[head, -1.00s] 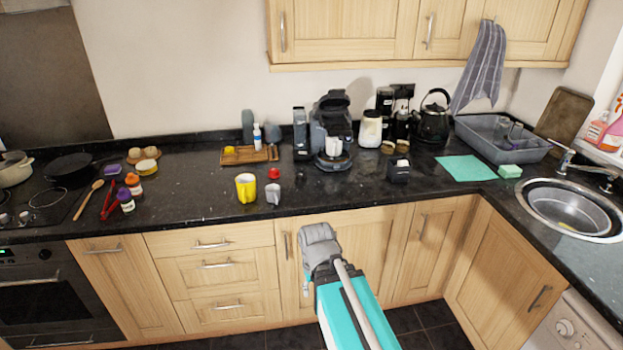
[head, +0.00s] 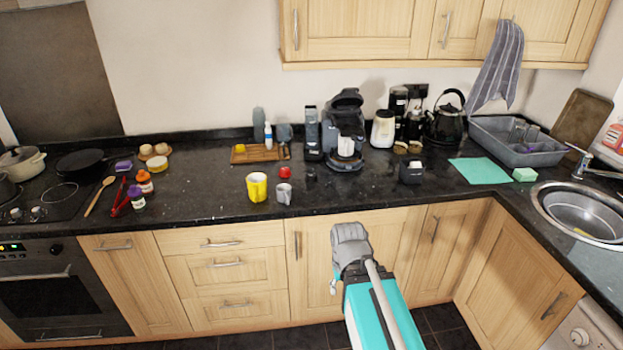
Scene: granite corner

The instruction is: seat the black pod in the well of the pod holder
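A small dark round item (head: 310,174), perhaps the black pod, sits on the black counter in front of the coffee machine; it is too small and dark to be sure. The coffee machine (head: 346,128) stands at the back of the counter with its lid raised and a white cup-like thing at its front. I cannot make out the pod holder or its well for certain. My arm shows low in the middle, below the counter's front edge, apart from everything on the counter. My gripper's fingers cannot be seen.
A yellow mug (head: 257,187), grey mug (head: 284,194) and red item (head: 286,172) stand left of the dark item. A black box (head: 411,172) stands to its right. The wooden board (head: 255,153) lies behind. The front counter strip right of the grey mug is clear.

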